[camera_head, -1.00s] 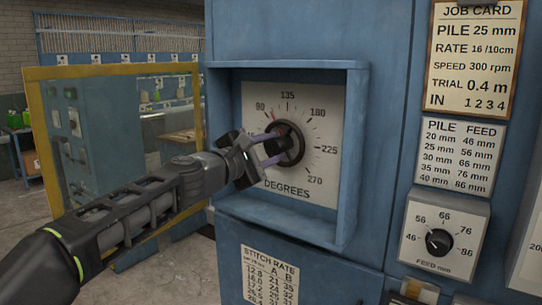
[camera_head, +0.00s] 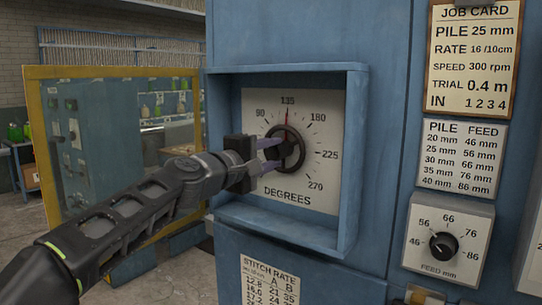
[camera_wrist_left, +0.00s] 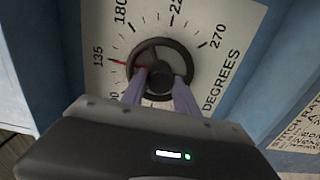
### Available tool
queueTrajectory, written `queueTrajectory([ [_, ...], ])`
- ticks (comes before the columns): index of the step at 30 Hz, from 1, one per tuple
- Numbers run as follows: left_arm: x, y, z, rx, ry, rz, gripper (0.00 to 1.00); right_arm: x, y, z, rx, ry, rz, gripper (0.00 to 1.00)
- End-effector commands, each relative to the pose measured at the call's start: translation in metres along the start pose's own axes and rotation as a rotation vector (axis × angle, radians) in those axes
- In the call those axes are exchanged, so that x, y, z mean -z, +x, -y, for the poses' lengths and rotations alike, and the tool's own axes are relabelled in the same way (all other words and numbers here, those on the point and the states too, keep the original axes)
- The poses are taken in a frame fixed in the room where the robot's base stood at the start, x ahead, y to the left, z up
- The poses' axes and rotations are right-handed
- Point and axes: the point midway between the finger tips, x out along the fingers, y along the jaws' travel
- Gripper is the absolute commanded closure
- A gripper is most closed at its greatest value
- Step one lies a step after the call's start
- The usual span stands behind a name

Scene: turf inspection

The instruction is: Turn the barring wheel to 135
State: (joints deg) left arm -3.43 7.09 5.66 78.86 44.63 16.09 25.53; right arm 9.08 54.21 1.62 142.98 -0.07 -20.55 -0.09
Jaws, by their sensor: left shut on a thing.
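The dark barring wheel (camera_head: 301,151) sits on a white degrees dial (camera_head: 325,185) inside a blue recess. Its red pointer (camera_head: 287,117) stands at the 135 mark, as far as I can tell. The left wrist view shows the pointer (camera_wrist_left: 117,62) beside the 135 label too. My left gripper (camera_head: 277,154) reaches in from the left, shut on the wheel with its pale purple fingers. In the left wrist view the fingers (camera_wrist_left: 160,88) lie over the wheel's near part (camera_wrist_left: 157,42) and hide some of its rim. My right gripper is not in view.
The raised blue frame (camera_head: 350,170) surrounds the dial. A feed knob (camera_head: 443,245) and a job card (camera_head: 475,60) are to the right. A yellow-framed clear guard (camera_head: 35,140) stands at the left, behind my arm.

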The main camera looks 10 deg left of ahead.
Motion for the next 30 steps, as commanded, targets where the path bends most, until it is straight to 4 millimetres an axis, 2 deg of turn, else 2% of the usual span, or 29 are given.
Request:
queueTrajectory([
  [7,-0.001,0.001,0.002,0.003,0.000,0.002,1.00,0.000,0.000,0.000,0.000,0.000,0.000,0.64],
  [8,-0.001,0.001,0.002,0.003,-0.001,0.002,0.63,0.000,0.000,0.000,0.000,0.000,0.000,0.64],
  [15,0.000,0.000,0.001,0.002,-0.001,0.001,0.44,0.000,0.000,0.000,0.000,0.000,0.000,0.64],
  [25,0.000,-0.002,0.000,0.000,-0.001,0.000,0.42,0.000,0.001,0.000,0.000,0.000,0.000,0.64],
  [30,0.000,-0.018,0.001,-0.001,0.000,0.000,0.42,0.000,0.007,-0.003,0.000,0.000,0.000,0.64],
])
